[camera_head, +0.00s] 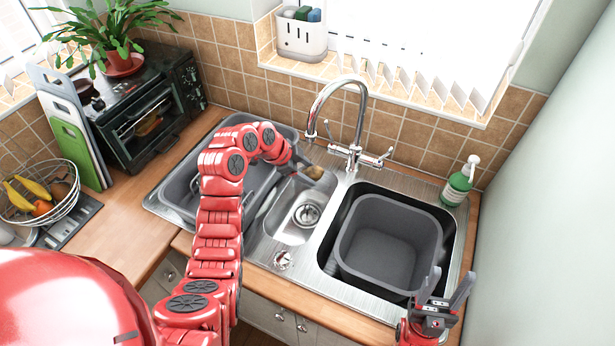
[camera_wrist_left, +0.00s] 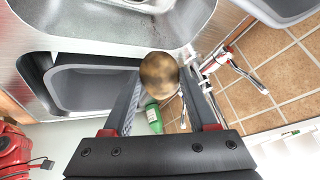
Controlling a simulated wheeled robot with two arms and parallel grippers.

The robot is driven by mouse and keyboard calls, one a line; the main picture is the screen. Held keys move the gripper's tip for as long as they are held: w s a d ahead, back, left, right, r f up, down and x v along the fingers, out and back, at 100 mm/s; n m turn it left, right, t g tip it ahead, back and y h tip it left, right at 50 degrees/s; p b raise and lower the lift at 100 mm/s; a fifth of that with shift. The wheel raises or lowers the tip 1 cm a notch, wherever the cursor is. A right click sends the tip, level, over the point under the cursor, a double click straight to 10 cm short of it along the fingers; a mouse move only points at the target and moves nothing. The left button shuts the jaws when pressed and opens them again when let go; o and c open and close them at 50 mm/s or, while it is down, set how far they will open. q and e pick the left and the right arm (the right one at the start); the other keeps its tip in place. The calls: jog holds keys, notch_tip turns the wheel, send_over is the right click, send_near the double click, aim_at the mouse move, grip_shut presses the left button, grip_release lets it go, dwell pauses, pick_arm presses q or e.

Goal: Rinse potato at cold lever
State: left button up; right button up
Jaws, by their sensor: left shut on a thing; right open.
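My left gripper (camera_head: 305,167) is shut on a brown potato (camera_head: 315,172), held over the sink unit near the small middle basin (camera_head: 291,222). In the left wrist view the potato (camera_wrist_left: 159,75) sits between the fingers. The chrome mixer tap (camera_head: 362,110) stands behind the basins; its spout end appears above the potato in the picture. A lever (camera_head: 381,159) sticks out at the tap's right; I cannot tell which lever is cold. No water stream is visible. My right gripper (camera_head: 446,295) is open and empty at the counter's front right.
A grey tub (camera_head: 388,237) sits in the right basin. A green soap bottle (camera_head: 458,186) stands right of the tap. A fruit basket (camera_head: 52,208), chopping boards (camera_head: 70,140) and small oven (camera_head: 150,110) occupy the left counter.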

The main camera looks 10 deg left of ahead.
dwell(0.6)
pick_arm(q)
jog(key=shift+w+d+b, duration=0.2)
jog(key=shift+d+b, duration=0.35)
jog(key=shift+b, duration=0.15)
jog(key=shift+r, duration=0.1)
jog(key=shift+s+a+r+b, duration=0.1)
jog(key=shift+s+a+b, duration=0.45)
jog(key=shift+a+b, duration=0.1)
